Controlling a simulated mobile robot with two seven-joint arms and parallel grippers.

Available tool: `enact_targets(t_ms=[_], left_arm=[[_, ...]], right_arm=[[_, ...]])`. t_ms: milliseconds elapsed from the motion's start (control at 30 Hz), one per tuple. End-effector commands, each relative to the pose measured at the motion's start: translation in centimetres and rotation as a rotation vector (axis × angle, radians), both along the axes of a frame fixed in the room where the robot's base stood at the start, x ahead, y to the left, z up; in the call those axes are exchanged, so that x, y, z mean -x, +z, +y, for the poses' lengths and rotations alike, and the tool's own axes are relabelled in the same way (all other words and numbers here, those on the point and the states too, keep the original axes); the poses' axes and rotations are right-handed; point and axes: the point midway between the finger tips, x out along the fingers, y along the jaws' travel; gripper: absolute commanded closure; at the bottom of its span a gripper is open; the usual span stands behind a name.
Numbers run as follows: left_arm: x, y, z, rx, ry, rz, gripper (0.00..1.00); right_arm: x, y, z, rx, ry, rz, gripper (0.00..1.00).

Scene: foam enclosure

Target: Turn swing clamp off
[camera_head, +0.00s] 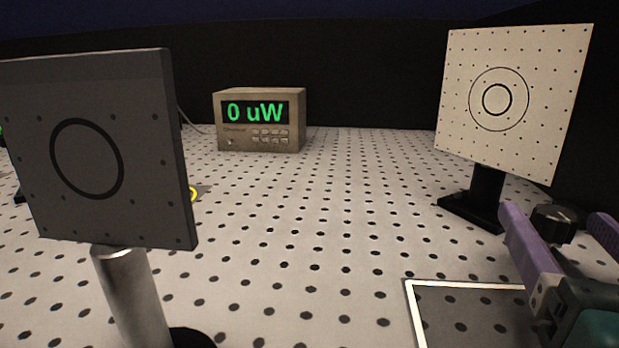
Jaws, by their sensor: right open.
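My right gripper (555,217), with purple fingers and a teal body, comes in at the lower right. It is open, with its fingers apart. A black round knob (553,224) with a pale mark on top shows between the two fingers, with a gap visible on its left. It may be part of the swing clamp, but I cannot tell; its lower part is hidden by the gripper. My left gripper is not in view.
A dark square panel (150,180) on a metal post stands close at left. A beige target board (550,130) on a black stand is behind my right gripper. A meter (258,140) reads 0 uW. A white-outlined rectangle (460,284) marks the perforated table; its middle is clear.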

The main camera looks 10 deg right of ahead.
Motion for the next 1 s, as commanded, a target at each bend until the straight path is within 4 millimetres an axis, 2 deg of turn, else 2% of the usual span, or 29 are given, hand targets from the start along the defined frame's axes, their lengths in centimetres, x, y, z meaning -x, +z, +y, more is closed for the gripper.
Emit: enact_targets(t_ms=[100, 200, 467, 1000], left_arm=[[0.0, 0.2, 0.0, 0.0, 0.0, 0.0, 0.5], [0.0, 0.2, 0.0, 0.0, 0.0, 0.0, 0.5], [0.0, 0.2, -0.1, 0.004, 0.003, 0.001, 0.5], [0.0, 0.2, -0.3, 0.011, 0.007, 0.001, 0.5]], right_arm=[[-1.3, 0.1, -0.5, 0.003, 0.002, -0.001, 0.31], [-1.7, 0.0, -0.7, 0.001, 0.002, 0.0, 0.31], [-1.8, -0.1, -0.8, 0.001, 0.002, 0.0, 0.31], [-1.8, -0.1, -0.8, 0.001, 0.002, 0.0, 0.92]])
